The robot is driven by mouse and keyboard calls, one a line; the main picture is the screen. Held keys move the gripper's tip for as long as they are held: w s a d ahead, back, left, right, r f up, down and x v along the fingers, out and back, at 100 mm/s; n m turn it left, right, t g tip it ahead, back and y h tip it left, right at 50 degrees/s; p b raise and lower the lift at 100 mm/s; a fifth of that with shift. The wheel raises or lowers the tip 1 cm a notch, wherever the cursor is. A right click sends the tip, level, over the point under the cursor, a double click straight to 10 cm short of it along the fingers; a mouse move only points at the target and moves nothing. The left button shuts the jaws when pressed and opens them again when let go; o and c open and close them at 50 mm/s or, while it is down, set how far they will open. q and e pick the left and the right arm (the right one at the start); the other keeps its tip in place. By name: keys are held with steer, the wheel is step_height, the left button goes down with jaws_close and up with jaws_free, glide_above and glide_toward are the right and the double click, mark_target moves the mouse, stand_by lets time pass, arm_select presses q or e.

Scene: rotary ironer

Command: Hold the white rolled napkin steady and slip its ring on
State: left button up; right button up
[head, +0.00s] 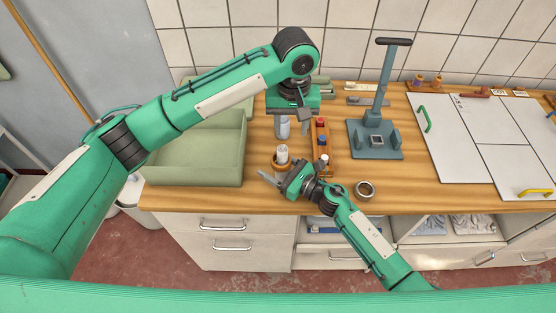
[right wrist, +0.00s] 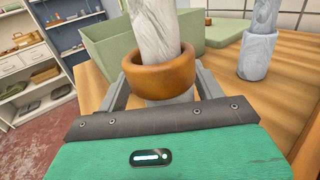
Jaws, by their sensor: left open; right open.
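The white rolled napkin (head: 282,152) stands upright near the counter's front edge. A brown ring (head: 281,164) is around it; in the right wrist view the ring (right wrist: 158,74) encircles the napkin (right wrist: 154,30), with a pale marbled part showing below it. My right gripper (head: 281,178) is open, its fingers on either side of the ring; I cannot tell whether they touch it. My left gripper (head: 305,116) is open and higher up, above the counter behind the napkin, holding nothing I can see. Its fingertips are partly hidden.
Another rolled napkin in a grey holder (head: 283,127) stands behind. A wooden rack with small coloured items (head: 321,146) is right of it. A loose ring (head: 365,189) lies near the front edge. A green bin (head: 195,160) is left; a blue-grey press (head: 375,140) is right.

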steer(key=shift+d, duration=0.1)
steer(key=v, duration=1.1)
steer(key=shift+s+d, duration=0.25)
steer(key=shift+s, duration=0.05)
steer(key=shift+s+d, duration=0.1)
